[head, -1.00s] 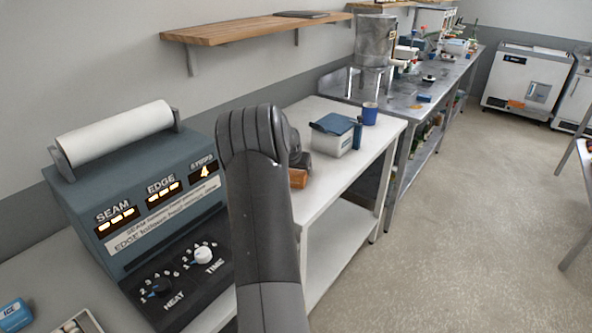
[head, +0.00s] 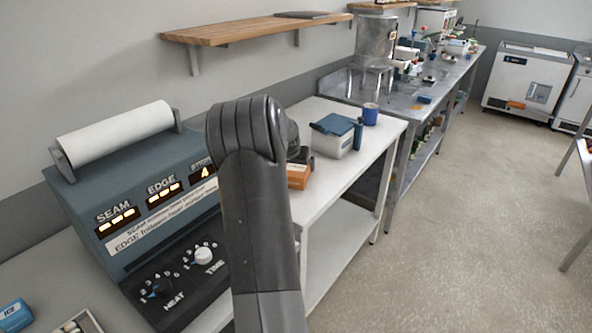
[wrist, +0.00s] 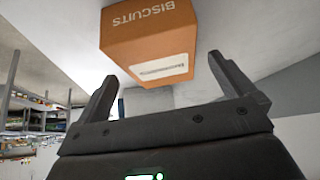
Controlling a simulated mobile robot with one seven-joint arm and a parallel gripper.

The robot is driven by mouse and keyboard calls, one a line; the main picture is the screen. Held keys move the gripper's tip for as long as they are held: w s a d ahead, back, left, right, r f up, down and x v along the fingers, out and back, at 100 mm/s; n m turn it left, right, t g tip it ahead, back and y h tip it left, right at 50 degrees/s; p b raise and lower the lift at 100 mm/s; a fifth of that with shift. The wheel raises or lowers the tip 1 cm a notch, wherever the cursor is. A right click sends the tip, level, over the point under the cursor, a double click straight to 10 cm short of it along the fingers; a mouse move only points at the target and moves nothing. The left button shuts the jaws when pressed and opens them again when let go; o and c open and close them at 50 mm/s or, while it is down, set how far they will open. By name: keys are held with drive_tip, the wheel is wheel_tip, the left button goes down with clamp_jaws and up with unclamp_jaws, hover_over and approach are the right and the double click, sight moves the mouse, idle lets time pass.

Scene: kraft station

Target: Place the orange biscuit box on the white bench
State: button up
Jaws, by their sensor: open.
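The orange biscuit box (head: 299,176) shows in the head view on the white bench (head: 325,193), just right of my arm, which hides part of it. In the wrist view the box (wrist: 150,42) appears upside down, with its "BISCUITS" lettering and a white label visible. My gripper (wrist: 162,67) is open, its two fingers apart and the box beyond and between their tips. It does not hold the box.
A white container with a blue lid (head: 336,136) and a blue mug (head: 370,114) stand farther back on the bench. A blue-grey sealing machine (head: 150,215) stands left of my arm. A wooden shelf (head: 250,29) is on the wall above. The bench's front right is clear.

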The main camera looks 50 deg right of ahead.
drive_tip(key=v, duration=0.7)
drive_tip(key=shift+a+r, duration=0.15)
drive_tip(key=shift+r, duration=0.1)
drive_tip(key=s+a+r+n+t+y, duration=0.1)
drive_tip(key=a+r+n+y, duration=0.3)
drive_tip(key=a, duration=1.2)
drive_tip(key=a+r+n+t, duration=0.2)
drive_tip(key=a+r, duration=0.4)
drive_tip(key=a, duration=1.1)
drive_tip(key=s+a+f+n+y, duration=0.1)
drive_tip(key=s+a+n, duration=0.2)
drive_tip(key=s+a, duration=0.5)
drive_tip(key=s+a+f+n+y, duration=0.1)
drive_tip(key=s+a+n, duration=0.3)
drive_tip(key=s+a, duration=0.4)
drive_tip(key=a, duration=0.5)
drive_tip(key=shift+s, duration=0.3)
